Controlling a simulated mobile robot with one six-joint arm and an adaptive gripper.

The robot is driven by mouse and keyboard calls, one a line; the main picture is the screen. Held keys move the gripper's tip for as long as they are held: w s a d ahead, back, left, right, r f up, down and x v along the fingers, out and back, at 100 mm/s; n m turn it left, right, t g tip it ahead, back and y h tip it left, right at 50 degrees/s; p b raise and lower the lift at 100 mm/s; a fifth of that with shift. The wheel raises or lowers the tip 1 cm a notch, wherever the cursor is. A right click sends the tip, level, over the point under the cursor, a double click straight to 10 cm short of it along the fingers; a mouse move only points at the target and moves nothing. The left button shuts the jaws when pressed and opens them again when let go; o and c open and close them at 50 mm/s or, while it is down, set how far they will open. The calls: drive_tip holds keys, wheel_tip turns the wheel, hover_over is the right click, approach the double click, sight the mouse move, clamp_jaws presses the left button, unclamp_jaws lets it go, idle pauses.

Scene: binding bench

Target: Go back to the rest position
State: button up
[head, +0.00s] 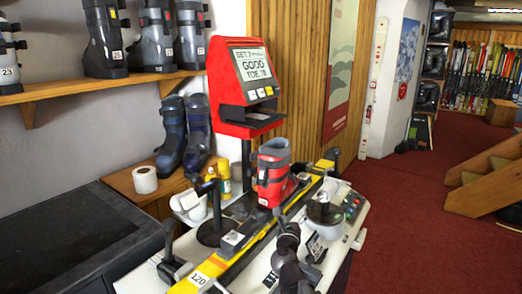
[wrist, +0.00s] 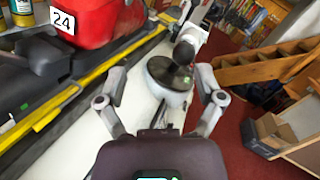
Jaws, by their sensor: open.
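My gripper (wrist: 161,85) is open, with its two grey fingers spread wide and nothing between them in the wrist view. Beyond the fingertips is a white pot (wrist: 170,97) with a dark round top and a black knob. It also stands on the right of the bench in the head view (head: 324,217). I cannot clearly make out my gripper in the head view. A red ski boot (head: 273,180) stands upright on a yellow ski (head: 245,240). In the wrist view the boot (wrist: 100,22), marked 24, is cut off at upper left.
A red display unit (head: 240,75) reading GOOD stands behind the boot. A dark counter (head: 70,240) is at left. Grey boots line a wooden shelf (head: 100,88). Red carpet (head: 400,205) is open at right, before wooden steps (head: 485,180). A box (wrist: 270,135) lies on the floor.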

drive_tip(key=a+r+n+g+y+p, duration=0.1)
drive_tip(key=a+n+y+p, duration=0.2)
drive_tip(key=a+n+y, duration=0.7)
drive_tip(key=s+d+f+n+g+p, duration=0.25)
drive_tip(key=f+n+g, duration=0.3)
drive_tip(key=n, duration=0.75)
drive_tip(key=s+d+f+n+g+h+p, duration=0.4)
drive_tip(key=s+d+n+g, duration=0.6)
drive_tip(key=s, duration=0.5)
drive_tip(key=d+f+g+h, duration=0.1)
drive_tip(key=d, duration=0.1)
drive_tip(key=shift+s+d+f+n+g, duration=0.2)
drive_tip(key=shift+s+d+n+g, duration=0.1)
drive_tip(key=shift+s+d+g, duration=0.1)
